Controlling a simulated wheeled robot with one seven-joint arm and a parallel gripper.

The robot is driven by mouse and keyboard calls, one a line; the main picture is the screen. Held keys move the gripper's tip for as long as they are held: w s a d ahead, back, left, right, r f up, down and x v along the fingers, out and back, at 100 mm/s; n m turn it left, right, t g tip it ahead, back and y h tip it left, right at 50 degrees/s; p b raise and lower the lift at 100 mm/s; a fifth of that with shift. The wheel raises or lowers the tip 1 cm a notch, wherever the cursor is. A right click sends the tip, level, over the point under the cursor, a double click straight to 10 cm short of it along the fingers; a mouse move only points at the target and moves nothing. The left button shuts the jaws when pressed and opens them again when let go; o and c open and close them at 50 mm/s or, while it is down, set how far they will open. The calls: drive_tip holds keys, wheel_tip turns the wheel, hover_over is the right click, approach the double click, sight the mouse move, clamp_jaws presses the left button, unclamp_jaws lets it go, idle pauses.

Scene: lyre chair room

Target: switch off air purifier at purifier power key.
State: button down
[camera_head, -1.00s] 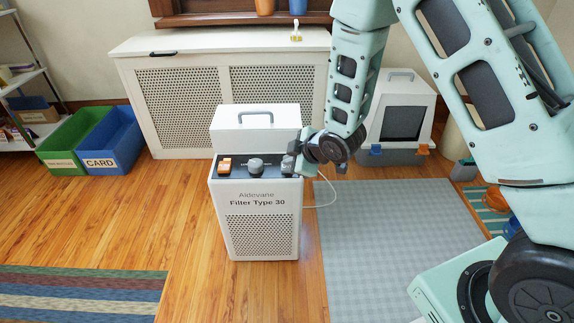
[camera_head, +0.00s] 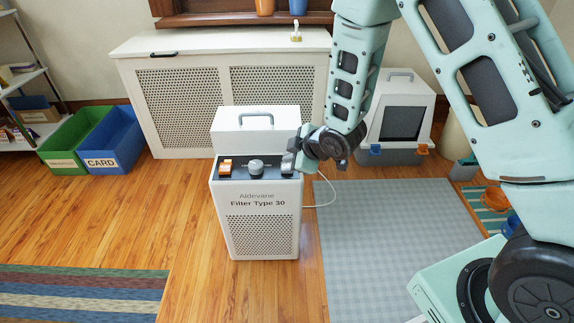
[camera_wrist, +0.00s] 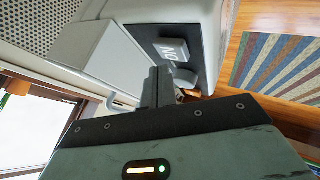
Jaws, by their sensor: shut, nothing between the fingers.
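The white air purifier (camera_head: 264,222), labelled "Filter Type 30", stands on the wood floor. Its dark top panel (camera_head: 238,171) carries an orange switch (camera_head: 225,167) at left, a round grey knob (camera_head: 256,166) in the middle and a grey key (camera_head: 287,164) at right. In the wrist view a grey key with white letters, seemingly "ON" (camera_wrist: 173,49), sits on the dark panel beyond the fingertips. My gripper (camera_head: 298,152) is shut and empty at the panel's right end, by the grey key. It also shows in the wrist view (camera_wrist: 158,76). I cannot tell whether it touches the key.
A white cabinet (camera_head: 185,112) stands behind the purifier. A grey mat (camera_head: 395,235) and a white cable (camera_head: 326,198) lie to its right. A white litter box (camera_head: 400,112) is behind my arm. Green (camera_head: 72,145) and blue (camera_head: 112,141) bins stand at left. Floor in front is clear.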

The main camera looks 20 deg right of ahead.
drive_tip(key=shift+r+p, duration=2.1)
drive_tip(key=shift+r, duration=0.45)
drive_tip(key=s+a+r+m+g+h, duration=0.1)
drive_tip(key=s+a+r+m+g, duration=0.1)
drive_tip(key=s+a+r, duration=0.35)
drive_tip(key=s+a+r+m+g, duration=0.2)
drive_tip(key=s+r, duration=0.1)
drive_tip(key=s, duration=0.5)
drive_tip(key=s+r+m+g+h+p, duration=0.15)
drive_tip(key=s+r, duration=0.25)
drive_tip(key=s, duration=0.6)
drive_tip(key=s+r+m+g+h+b, duration=0.1)
drive_tip(key=s+r+g, duration=0.2)
drive_tip(key=s, duration=0.6)
wheel_tip(320, 180, up, 32)
drive_tip(key=p, duration=3.2)
drive_tip(key=shift+d+f, duration=0.2)
drive_tip(key=shift+d, duration=0.1)
